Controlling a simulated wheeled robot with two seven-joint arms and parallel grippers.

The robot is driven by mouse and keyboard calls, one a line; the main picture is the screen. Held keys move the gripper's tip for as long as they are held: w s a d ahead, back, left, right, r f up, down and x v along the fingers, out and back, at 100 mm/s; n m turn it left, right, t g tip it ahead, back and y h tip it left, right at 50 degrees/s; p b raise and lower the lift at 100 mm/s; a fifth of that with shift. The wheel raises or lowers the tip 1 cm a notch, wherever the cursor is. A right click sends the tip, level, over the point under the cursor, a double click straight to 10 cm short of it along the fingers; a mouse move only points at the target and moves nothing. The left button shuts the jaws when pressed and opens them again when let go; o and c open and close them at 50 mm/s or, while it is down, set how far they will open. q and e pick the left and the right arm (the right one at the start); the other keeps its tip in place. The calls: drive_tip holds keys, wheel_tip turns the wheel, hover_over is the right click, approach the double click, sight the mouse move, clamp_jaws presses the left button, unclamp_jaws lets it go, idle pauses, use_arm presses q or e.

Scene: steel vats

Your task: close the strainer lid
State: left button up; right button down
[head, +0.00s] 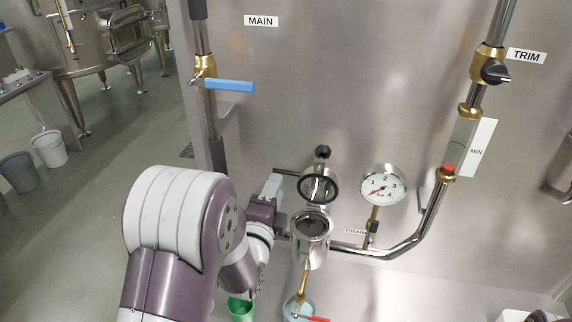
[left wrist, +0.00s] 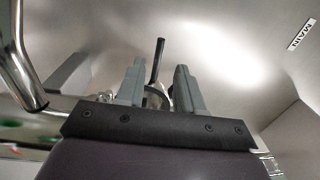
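The strainer (head: 312,252) is a steel cup on the pipe, with its round mouth uncovered. Its lid (head: 318,188), a disc with a dark ring, stands raised behind the mouth, and a black-ended handle (head: 323,152) sticks up from it. My left gripper (head: 273,185) is just left of the lid, apart from it in the head view. In the left wrist view its two grey fingers (left wrist: 159,85) are spread, and the black handle (left wrist: 157,60) shows between and beyond them. Whether they touch it I cannot tell. My right gripper is not in view.
A pressure gauge (head: 383,186) stands right of the lid, above the curved steel pipe (head: 408,240). A red-handled drain valve (head: 310,318) and a green cup (head: 241,308) are below. A blue-handled valve (head: 230,86) is above left. The steel wall stands close behind.

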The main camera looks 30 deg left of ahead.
sight(283, 173)
use_arm(q)
drive_tip(key=p+x, duration=0.2)
drive_tip(key=x, duration=0.5)
drive_tip(key=shift+w+d, duration=0.1)
drive_tip(key=shift+w, duration=0.8)
drive_tip(key=shift+f, duration=0.1)
clamp_jaws()
